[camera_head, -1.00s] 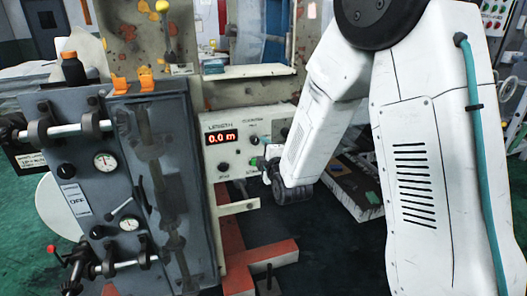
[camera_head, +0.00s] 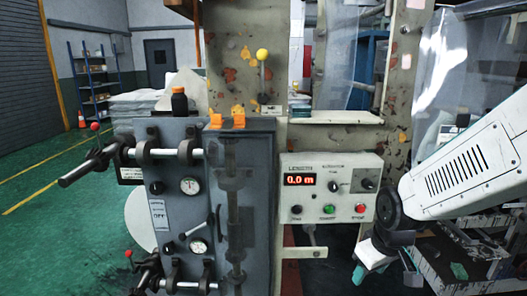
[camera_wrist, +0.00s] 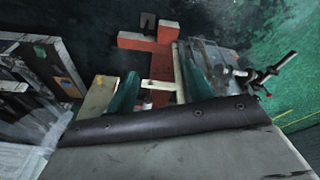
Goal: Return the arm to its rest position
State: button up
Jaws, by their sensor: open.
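My white arm (camera_head: 465,170) comes in from the right in the head view, bent down beside the control panel. My gripper (camera_wrist: 156,68) shows two teal fingers spread apart in the wrist view, with nothing between them. In the head view its end is low, right of and below the panel, and only partly clear. The control panel (camera_head: 330,170) has a red display reading 0.0 m, knobs and buttons.
A grey machine cabinet (camera_head: 180,215) with gauges and protruding rollers stands left of the panel. An orange-capped dark bottle (camera_head: 180,102) stands on it. A yellow-knobbed lever (camera_head: 262,55) rises behind. Green floor (camera_head: 60,180) is open at far left.

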jog(key=s+d+r+m, duration=0.1)
jog(key=s+r+m, duration=0.1)
jog(key=s+r, duration=0.5)
jog(key=s+d+r+m+g, duration=0.1)
jog(key=s+r+m, duration=0.1)
jog(key=s+r, duration=0.5)
jog(key=s, duration=0.5)
jog(key=shift+s+d, duration=0.2)
dwell(0.5)
